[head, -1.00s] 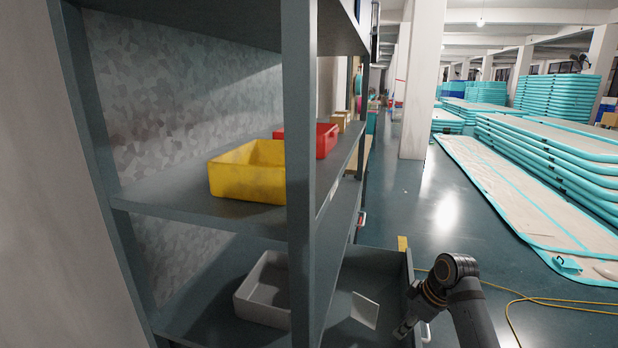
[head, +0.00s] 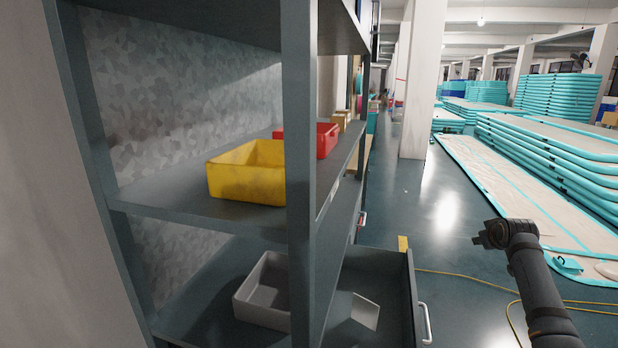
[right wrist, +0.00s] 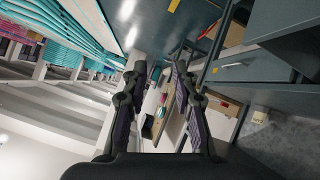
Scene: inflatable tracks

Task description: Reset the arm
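My right arm (head: 537,285) comes in from the lower right in the head view, raised over the floor to the right of the open drawer. Its gripper end (head: 482,240) points left, and its fingers are hard to make out there. In the right wrist view my right gripper (right wrist: 160,68) has its two fingers apart with nothing between them. My left gripper is not in view.
An open drawer (head: 411,290) juts out from the grey shelf unit (head: 302,170). The shelves hold a yellow bin (head: 245,172), a red bin (head: 326,140) and a grey bin (head: 262,290). A yellow cable (head: 455,273) crosses the floor. Teal inflatable tracks (head: 560,150) lie stacked at right.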

